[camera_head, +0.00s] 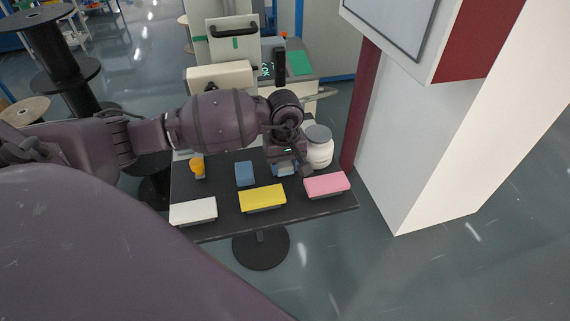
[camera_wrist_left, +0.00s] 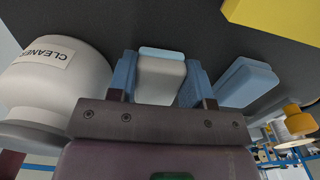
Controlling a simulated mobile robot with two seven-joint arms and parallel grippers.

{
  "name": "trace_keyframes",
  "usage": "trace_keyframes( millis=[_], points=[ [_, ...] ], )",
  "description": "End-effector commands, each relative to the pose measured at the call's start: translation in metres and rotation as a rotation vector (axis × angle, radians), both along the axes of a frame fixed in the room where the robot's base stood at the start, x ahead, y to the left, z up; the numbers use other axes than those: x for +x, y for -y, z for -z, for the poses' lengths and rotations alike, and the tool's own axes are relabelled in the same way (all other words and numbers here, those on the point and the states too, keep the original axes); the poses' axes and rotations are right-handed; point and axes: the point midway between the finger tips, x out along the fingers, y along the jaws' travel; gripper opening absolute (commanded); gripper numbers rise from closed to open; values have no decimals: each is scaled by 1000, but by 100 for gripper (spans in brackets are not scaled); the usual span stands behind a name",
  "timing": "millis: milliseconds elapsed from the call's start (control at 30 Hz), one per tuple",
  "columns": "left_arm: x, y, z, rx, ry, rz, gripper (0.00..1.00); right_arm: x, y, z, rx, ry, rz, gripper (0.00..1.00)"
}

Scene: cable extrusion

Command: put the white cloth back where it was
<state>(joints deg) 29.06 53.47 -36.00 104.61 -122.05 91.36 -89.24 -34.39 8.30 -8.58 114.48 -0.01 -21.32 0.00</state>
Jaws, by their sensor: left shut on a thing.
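A white folded cloth (camera_head: 193,211) lies at the front left corner of the dark table (camera_head: 225,228), apart from my grippers. My left gripper (camera_head: 285,168) is over the right part of the table, beside the white jar. In the left wrist view the blue fingers (camera_wrist_left: 160,80) are shut on a pale grey-white block (camera_wrist_left: 160,82) with a light blue edge. In the head view this block is mostly hidden by the gripper. My right gripper is not in view.
A yellow cloth (camera_head: 262,198) and a pink cloth (camera_head: 327,185) lie along the front edge. A blue block (camera_head: 244,173), an orange-topped bottle (camera_head: 198,167) and the white cleaner jar (camera_head: 320,150) stand behind them. A red post (camera_head: 361,110) and white cabinet (camera_head: 400,150) rise at the right.

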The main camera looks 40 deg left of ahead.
Motion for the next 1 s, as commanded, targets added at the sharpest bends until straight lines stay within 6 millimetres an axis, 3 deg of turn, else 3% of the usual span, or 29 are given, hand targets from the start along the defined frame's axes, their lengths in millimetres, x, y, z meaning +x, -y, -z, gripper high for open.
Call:
trace_keyframes(
  millis=[400, 433, 600, 1000],
  points=[
    [0, 0, 6, 1, 0, 1, 27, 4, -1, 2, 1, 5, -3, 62],
    [0, 0, 6, 1, 1, 1, 49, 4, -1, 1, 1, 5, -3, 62],
    [0, 0, 5, 0, 1, 1, 72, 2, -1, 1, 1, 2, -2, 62],
    [1, 0, -4, 0, 4, 1, 72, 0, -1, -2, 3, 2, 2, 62]
  ],
)
